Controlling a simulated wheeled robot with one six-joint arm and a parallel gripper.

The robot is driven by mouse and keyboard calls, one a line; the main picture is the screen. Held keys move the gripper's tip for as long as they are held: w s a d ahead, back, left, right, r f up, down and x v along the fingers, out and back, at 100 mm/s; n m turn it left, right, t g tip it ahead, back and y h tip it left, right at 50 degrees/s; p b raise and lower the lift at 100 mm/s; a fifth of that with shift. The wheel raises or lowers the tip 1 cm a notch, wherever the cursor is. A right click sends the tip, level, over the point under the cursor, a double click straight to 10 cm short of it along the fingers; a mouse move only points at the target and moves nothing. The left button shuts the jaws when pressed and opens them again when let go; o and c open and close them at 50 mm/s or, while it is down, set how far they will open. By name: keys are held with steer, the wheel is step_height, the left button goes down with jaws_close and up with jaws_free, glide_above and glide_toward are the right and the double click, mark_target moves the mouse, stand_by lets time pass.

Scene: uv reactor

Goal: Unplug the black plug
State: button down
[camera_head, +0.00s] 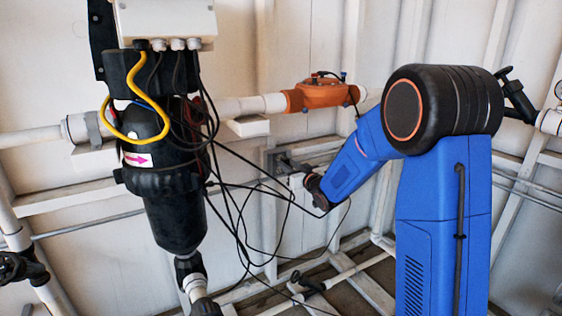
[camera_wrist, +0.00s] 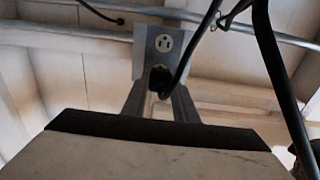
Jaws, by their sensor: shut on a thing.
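In the wrist view, a grey outlet box (camera_wrist: 143,48) is fixed to the wall, with a free socket (camera_wrist: 163,43) in its upper half. The black plug (camera_wrist: 159,78) is just below that socket, over the lower part of the box. Its black cable (camera_wrist: 206,35) rises to the upper right. My gripper (camera_wrist: 161,92) is shut on the plug, with one grey finger on each side. I cannot tell whether the plug's prongs are in the lower socket. In the head view, my gripper (camera_head: 288,164) is at the wall beside the outlet box (camera_head: 271,160); the plug is too small to make out.
A black reactor housing (camera_head: 168,130) with a yellow cable (camera_head: 149,92) stands at left. Loose black cables (camera_head: 237,205) hang between it and my arm. Pipes and wooden beams (camera_head: 350,270) lie below.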

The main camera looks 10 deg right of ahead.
mark_target(287, 163)
steer(key=shift+v, duration=1.4)
steer(key=shift+s, duration=0.1)
